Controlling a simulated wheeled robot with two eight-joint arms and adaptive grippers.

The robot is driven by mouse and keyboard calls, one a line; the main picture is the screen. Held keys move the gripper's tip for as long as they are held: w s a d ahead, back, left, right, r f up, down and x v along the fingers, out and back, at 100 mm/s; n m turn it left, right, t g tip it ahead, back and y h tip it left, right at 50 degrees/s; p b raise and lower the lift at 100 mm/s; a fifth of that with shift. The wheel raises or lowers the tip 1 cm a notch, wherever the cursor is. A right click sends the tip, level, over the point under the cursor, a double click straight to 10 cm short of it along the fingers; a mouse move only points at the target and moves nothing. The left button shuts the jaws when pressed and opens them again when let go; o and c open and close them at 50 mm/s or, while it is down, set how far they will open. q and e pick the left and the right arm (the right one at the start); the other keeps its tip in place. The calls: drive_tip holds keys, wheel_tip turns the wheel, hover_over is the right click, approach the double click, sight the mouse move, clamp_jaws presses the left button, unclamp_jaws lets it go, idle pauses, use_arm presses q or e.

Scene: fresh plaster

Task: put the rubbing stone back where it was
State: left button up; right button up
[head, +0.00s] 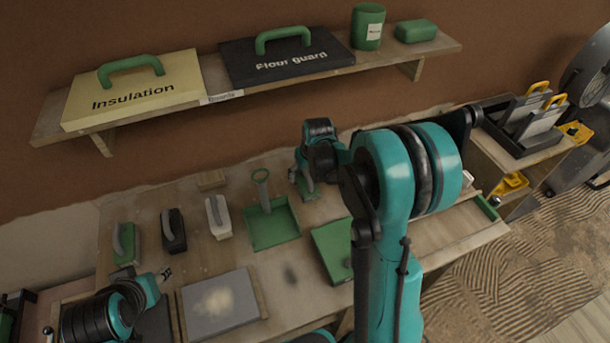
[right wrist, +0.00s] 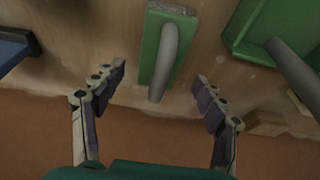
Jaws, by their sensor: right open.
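A green block with a grey bar handle lies on the bench under my right gripper; in the right wrist view this handled block (right wrist: 163,48) is between the spread fingers. My right gripper (right wrist: 160,82) is open and does not touch it. In the head view the right gripper (head: 303,178) is over the back of the bench, partly hidden by my arm. A similar green block (head: 125,243), a black one (head: 174,230) and a pale one (head: 218,216) stand in a row to the left. I cannot tell which is the rubbing stone. My left gripper (head: 164,274) is at front left, jaws unclear.
A green pan with a handle (head: 272,226) is just left of my right gripper. The wall shelf (head: 235,92) holds boards, a green tin (head: 368,26) and a green box (head: 416,31).

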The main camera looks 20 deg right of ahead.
drive_tip(key=p+v, duration=0.2)
drive_tip(key=v, duration=0.5)
drive_tip(key=s+a+r+t, duration=0.2)
drive_tip(key=s+a+r, duration=0.2)
drive_tip(key=s, duration=0.6)
drive_tip(key=s+a+r+t, duration=0.1)
drive_tip(key=s+a+r, duration=0.3)
drive_tip(key=s, duration=0.6)
drive_tip(key=shift+a+n+t, duration=0.3)
drive_tip(key=shift+a+t, duration=0.1)
drive_tip(key=shift+a, duration=0.55)
